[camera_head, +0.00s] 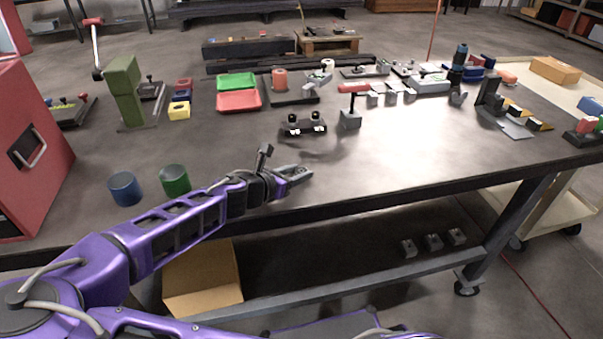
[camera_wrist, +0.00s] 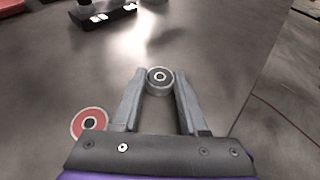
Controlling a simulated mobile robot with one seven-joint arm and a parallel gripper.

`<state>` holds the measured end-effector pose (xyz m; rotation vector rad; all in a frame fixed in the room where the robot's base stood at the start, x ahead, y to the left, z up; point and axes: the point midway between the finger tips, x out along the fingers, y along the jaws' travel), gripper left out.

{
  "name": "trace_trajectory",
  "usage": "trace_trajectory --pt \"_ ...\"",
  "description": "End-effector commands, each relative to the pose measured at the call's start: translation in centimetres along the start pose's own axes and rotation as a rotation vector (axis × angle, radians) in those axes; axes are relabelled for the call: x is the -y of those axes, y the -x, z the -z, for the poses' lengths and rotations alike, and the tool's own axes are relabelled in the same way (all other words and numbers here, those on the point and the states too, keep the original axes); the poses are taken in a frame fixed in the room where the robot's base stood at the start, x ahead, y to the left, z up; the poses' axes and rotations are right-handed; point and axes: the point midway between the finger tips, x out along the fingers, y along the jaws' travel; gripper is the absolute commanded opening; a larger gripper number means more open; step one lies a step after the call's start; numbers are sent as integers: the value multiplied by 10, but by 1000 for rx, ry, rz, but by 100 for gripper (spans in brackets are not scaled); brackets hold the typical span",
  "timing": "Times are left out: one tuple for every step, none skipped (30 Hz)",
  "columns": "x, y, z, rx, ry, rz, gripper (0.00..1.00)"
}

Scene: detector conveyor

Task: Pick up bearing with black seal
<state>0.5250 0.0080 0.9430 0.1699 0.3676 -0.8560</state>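The bearing with the black seal (camera_wrist: 160,76) has a metal rim and a dark face around a pale centre. In the wrist view it sits between the tips of my gripper (camera_wrist: 160,84), filling most of the gap. I cannot tell whether both fingers press on it or whether it is lifted. In the head view my gripper (camera_head: 296,173) is low over the table near its front edge. The bearing is not clearly visible there. A second bearing with a red seal (camera_wrist: 89,122) lies left of the left finger in the wrist view.
The table (camera_head: 400,150) is clear right of my gripper. A green cup (camera_head: 174,180) and a blue cup (camera_head: 125,189) stand to the left. A black fixture (camera_head: 303,125) and a red-topped post (camera_head: 351,115) stand behind.

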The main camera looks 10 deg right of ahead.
Motion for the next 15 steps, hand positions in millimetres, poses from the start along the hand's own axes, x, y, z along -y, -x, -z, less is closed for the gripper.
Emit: trace_trajectory --pt "0 0 0 0 0 0 27" --pt "0 0 0 0 0 0 22" --pt "0 0 0 0 0 0 15" --pt "0 0 0 0 0 0 9" --pt "0 0 0 0 0 0 4" --pt "0 0 0 0 0 0 0" --pt "0 0 0 0 0 0 0" --pt "0 0 0 0 0 0 0" --pt "0 0 0 0 -1 0 0" --pt "0 0 0 0 -1 0 0" --pt "0 0 0 0 -1 0 0" --pt "0 0 0 0 -1 0 0" --pt "0 0 0 0 -1 0 0" --pt "0 0 0 0 -1 0 0" --pt "0 1 -1 0 -1 0 0"
